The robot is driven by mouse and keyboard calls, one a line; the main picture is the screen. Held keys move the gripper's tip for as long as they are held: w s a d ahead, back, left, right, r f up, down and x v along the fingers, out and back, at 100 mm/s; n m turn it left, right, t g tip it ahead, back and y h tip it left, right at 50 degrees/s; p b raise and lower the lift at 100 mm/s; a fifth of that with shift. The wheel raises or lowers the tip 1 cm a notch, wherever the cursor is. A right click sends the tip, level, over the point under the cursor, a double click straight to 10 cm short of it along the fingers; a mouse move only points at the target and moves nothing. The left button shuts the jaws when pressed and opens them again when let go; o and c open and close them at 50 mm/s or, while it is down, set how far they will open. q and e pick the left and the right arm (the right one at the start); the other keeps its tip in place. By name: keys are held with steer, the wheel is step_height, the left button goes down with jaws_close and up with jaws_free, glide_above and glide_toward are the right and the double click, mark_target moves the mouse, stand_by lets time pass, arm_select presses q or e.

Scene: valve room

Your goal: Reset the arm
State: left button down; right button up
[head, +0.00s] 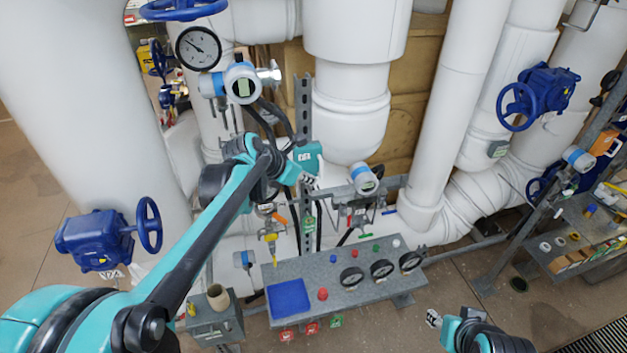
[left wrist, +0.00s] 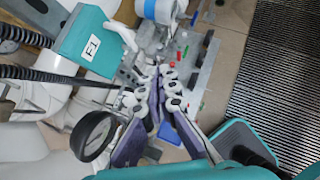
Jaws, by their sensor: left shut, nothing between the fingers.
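My left arm reaches in from the lower left of the head view. My left gripper (head: 311,183) is at its far end, in front of the white pipework and above the grey panel. It is small and partly hidden by the wrist there. In the left wrist view my left gripper (left wrist: 164,76) has its fingers together, shut and empty. My right arm shows at the bottom right of the head view; its gripper (head: 434,318) is small near the floor, and its finger state is unclear.
A grey panel (head: 325,267) with gauges and a blue square stands below the left gripper. A white-and-blue transmitter (head: 364,179) is close to its right. Thick white pipes, blue valves (head: 102,241) and a cluttered shelf (head: 580,253) surround it. Floor shows at lower right.

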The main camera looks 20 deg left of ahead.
arm_select(q)
steer(key=s+r, duration=0.3)
steer(key=s+f+m+y+b, duration=0.1)
steer(key=s+f+m+b, duration=0.6)
steer(key=f+m, duration=0.3)
steer(key=s+f+m+y+b, duration=0.1)
steer(key=s+f+m+b, duration=0.6)
steer(key=f+m, duration=0.3)
steer(key=s+d+f+m+y+b, duration=0.1)
steer(key=s+f+m+y+b, duration=0.1)
steer(key=s+f+m+b, duration=0.6)
step_height(320, 180, down, 5)
steer(key=shift+s+r+m, duration=0.15)
steer(key=shift+s+m, duration=0.45)
steer(key=shift+m, duration=0.6)
arm_select(e)
step_height(320, 180, down, 22)
steer(key=shift+s+d, duration=0.2)
steer(key=shift+s, duration=0.1)
arm_select(q)
steer(key=shift+d, duration=0.1)
